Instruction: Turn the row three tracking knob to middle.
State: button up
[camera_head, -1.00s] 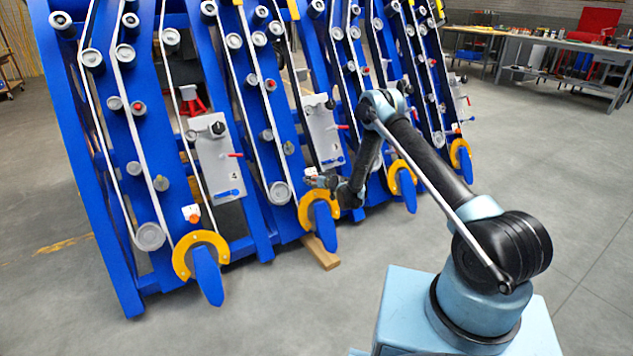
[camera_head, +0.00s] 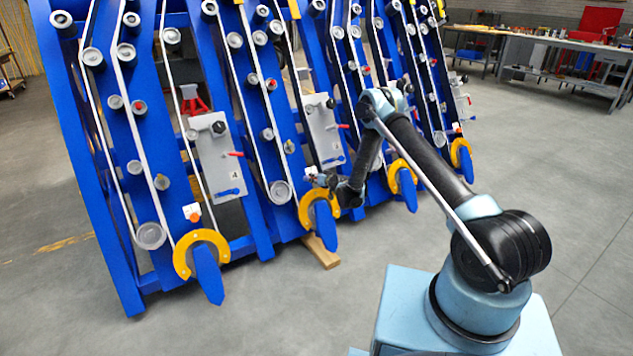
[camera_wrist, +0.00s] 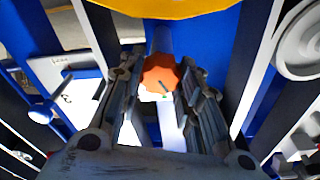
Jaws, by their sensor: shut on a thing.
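The orange, lobed tracking knob (camera_wrist: 161,73) sits between the two fingers of my gripper (camera_wrist: 161,79) in the wrist view. The fingers are shut on its sides. A dark mark shows on the knob's face. In the head view, my gripper (camera_head: 318,182) is at the second row from the left, just above its yellow curved guard (camera_head: 306,210). There the knob is hidden by my gripper, and its pointer setting cannot be read.
The neighbouring left row has its own orange knob (camera_head: 194,217) above a yellow guard (camera_head: 184,257). A white plate with a blue-handled valve (camera_head: 334,161) is close above my gripper. Blue frame beams crowd around; open floor (camera_head: 90,315) lies in front.

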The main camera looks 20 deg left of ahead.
jog(key=shift+d+m+h, duration=0.15)
jog(key=shift+m+h, duration=0.25)
jog(key=shift+m, duration=2.3)
jog(key=shift+w, duration=0.1)
jog(key=o, duration=1)
jog(key=shift+o, duration=0.2)
jog(key=shift+r, duration=0.15)
notch_tip(320, 180, up, 10)
jog(key=shift+f, duration=0.2)
